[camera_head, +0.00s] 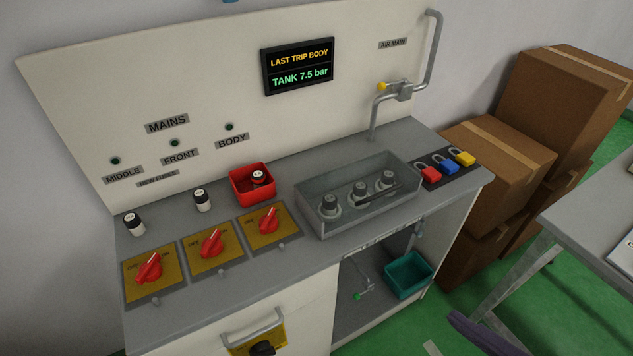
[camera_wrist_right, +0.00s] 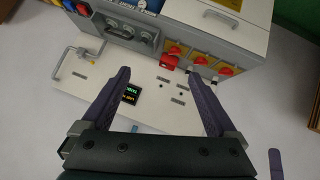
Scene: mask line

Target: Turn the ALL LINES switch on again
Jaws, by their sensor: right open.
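No label reading ALL LINES is legible. A yellow plate with a black knob (camera_head: 262,348) is on the cabinet front under a metal handle, cut by the bottom edge; its setting cannot be read. Three red rotary switches sit on yellow plates on the worktop: left (camera_head: 149,269), middle (camera_head: 211,243) and right (camera_head: 269,221). Their levers tilt up to the right. My right gripper (camera_wrist_right: 158,73) is open and empty, apart from the bench, which appears upside down in the wrist view. One purple finger seems to show at the bottom right of the head view. My left gripper is not in view.
A display (camera_head: 297,66) reads "LAST TRIP BODY, TANK 7.5 bar". A red box (camera_head: 252,183), a clear-covered tray (camera_head: 358,192) and several padlocks (camera_head: 448,167) stand on the worktop. Cardboard boxes (camera_head: 570,90) and a grey table (camera_head: 600,215) are at right.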

